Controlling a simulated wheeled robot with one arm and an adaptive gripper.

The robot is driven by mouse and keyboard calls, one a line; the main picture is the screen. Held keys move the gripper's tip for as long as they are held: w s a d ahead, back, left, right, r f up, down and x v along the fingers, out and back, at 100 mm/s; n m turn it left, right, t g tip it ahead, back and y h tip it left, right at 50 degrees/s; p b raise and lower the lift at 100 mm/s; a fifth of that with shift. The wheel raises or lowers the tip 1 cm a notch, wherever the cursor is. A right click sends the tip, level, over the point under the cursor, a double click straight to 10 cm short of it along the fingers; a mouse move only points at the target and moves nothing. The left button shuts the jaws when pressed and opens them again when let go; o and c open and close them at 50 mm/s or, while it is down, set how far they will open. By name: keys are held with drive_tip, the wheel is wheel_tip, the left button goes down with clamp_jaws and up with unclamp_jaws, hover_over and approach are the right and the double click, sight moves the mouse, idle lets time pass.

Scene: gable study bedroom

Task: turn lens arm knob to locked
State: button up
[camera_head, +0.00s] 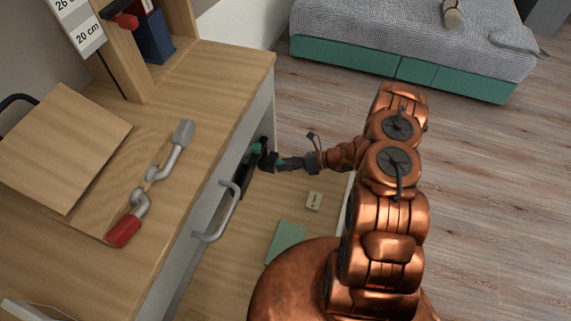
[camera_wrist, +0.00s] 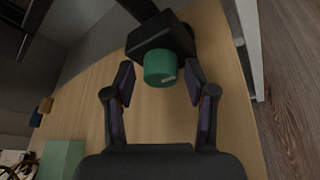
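The knob (camera_wrist: 160,70) is a green cylinder with a short pale mark, on a black housing (camera_wrist: 158,38) in the wrist view. My gripper (camera_wrist: 160,88) is open, with its two dark fingertips apart on either side of the knob's near end. Gaps show between the fingertips and the knob. In the head view, my gripper (camera_head: 270,161) reaches left into the open drawer, close to the green knob (camera_head: 256,148) and a dark part beside the desk front. The desk edge and my gripper partly hide the lens arm there. I cannot read the knob's markings.
A board with grey and red-ended fittings (camera_head: 124,231) lies on the desk (camera_head: 215,78). The floor at right is clear.

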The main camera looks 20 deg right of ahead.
idle(0.5)
drive_tip(key=shift+s+f+n+t+h+b, duration=0.15)
drive_tip(key=shift+n+t+h+b, duration=0.45)
drive_tip(key=shift+n+b, duration=0.4)
drive_tip(key=shift+n+h+b, duration=0.3)
drive_tip(key=shift+n+b, duration=0.5)
drive_tip(key=shift+b, duration=0.25)
drive_tip(key=shift+n+t+b, duration=0.3)
drive_tip(key=shift+t+b, duration=0.2)
drive_tip(key=shift+b, duration=0.2)
drive_tip(key=v, duration=0.2)
drive_tip(key=p+v, duration=0.1)
drive_tip(key=v, duration=0.4)
drive_tip(key=shift+d+r, duration=0.1)
drive_tip(key=shift+r, duration=0.35)
drive_tip(key=shift+s+r+p, duration=0.2)
drive_tip(key=shift+r+p, duration=0.1)
drive_tip(key=s+a+r+n+g, duration=0.3)
drive_tip(key=s+a+r+n, duration=0.1)
drive_tip(key=r, duration=0.3)
drive_tip(key=s+a+r+n+g+h, duration=0.1)
drive_tip(key=s+a+r+n+g, duration=0.2)
drive_tip(key=s+a+r+n, duration=0.1)
drive_tip(key=s+a+r+n+g+h+p, duration=0.1)
drive_tip(key=s+a+r+n+g, duration=0.3)
drive_tip(key=r, duration=0.6)
drive_tip(key=shift+s+a+r+n, duration=0.3)
drive_tip(key=shift+s+n, duration=0.35)
drive_tip(key=shift+n, duration=0.75)
